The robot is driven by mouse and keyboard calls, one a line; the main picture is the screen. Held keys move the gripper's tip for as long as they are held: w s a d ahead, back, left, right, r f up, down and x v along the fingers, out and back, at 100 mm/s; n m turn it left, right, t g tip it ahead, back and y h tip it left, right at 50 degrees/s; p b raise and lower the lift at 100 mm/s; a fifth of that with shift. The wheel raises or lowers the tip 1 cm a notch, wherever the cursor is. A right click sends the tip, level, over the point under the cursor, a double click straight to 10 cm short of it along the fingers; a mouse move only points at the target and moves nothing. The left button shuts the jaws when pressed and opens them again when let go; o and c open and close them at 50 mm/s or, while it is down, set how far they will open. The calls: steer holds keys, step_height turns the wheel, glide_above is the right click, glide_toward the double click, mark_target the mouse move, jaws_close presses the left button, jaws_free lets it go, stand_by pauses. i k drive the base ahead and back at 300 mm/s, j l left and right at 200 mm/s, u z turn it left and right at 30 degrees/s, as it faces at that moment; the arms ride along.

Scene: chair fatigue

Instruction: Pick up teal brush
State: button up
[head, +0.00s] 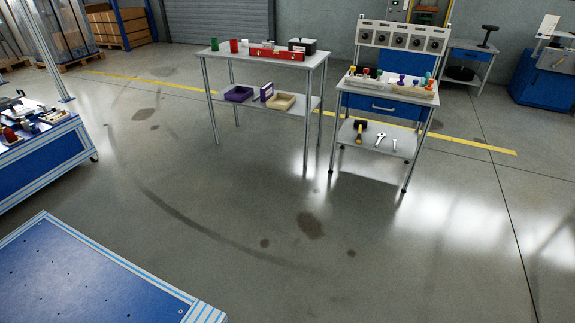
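I cannot make out the teal brush for certain. Several small upright items with coloured tops (402,79) stand in a pale holder on the top of a workstation (372,104) at the right; some look blue, purple, green, red or orange. They are too small to tell whether one is a teal brush. My gripper is not in this view.
A two-level table (225,54) holds cups, a red box (277,54), a black box (302,46) and trays. Tools lie on the workstation's lower shelf (348,136). A blue bench (45,152) stands left, a blue platform (95,280) front left. The middle floor is clear.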

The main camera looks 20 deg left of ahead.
mark_target(424, 80)
steer(key=u, duration=2.1)
steer(key=z, duration=2.25)
steer(key=i+u, duration=0.25)
steer(key=i, duration=2.8)
steer(key=i+j+z, duration=0.1)
steer(key=i+z, duration=0.2)
steer(key=i, duration=0.2)
steer(key=i+j+z, duration=0.3)
steer(key=i, duration=0.2)
steer(key=i+j+z, duration=0.3)
steer(key=i, duration=0.2)
